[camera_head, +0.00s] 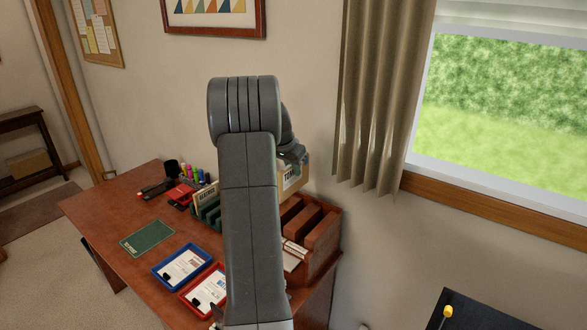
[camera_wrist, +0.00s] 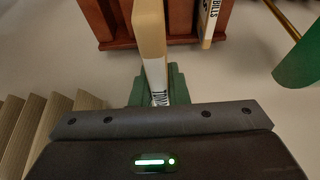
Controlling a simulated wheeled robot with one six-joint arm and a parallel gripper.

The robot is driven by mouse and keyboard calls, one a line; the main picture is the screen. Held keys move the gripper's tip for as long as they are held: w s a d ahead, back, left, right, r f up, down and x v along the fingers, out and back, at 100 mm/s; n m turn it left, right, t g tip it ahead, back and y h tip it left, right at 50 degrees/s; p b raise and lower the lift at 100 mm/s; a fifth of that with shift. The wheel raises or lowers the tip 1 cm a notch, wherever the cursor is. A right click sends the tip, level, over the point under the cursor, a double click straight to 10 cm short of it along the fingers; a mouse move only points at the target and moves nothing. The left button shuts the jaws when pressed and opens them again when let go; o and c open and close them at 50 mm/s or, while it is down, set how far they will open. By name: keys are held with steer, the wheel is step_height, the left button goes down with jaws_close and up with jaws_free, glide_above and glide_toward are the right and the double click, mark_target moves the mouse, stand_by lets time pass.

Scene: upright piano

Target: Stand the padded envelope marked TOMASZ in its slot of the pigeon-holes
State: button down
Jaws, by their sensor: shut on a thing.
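The reddish-brown wooden pigeon-holes (camera_head: 327,235) stand at the right end of the desk, partly behind my arm. The envelope is held above them in the head view. In the wrist view their edge (camera_wrist: 117,43) lies beyond the envelope. Which slot is marked TOMASZ cannot be read.
A pale item marked BILLS (camera_wrist: 208,22) stands in one compartment. The wooden desk (camera_head: 92,205) also holds a blue tray (camera_head: 160,270), a red tray (camera_head: 190,303), a green mat (camera_head: 147,237) and a green rack (camera_head: 207,208). The curtain (camera_head: 375,100) hangs close to the right.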

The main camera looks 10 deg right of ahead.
steer(key=shift+f+b, duration=4.95)
steer(key=shift+f, duration=1.7)
steer(key=c, duration=1.3)
jaws_free()
steer(key=shift+r, duration=0.1)
steer(key=b+v, duration=0.1)
steer(key=v, duration=1.2)
steer(key=shift+s+a+r, duration=0.1)
steer(key=shift+r, duration=0.2)
steer(key=shift+f, duration=0.1)
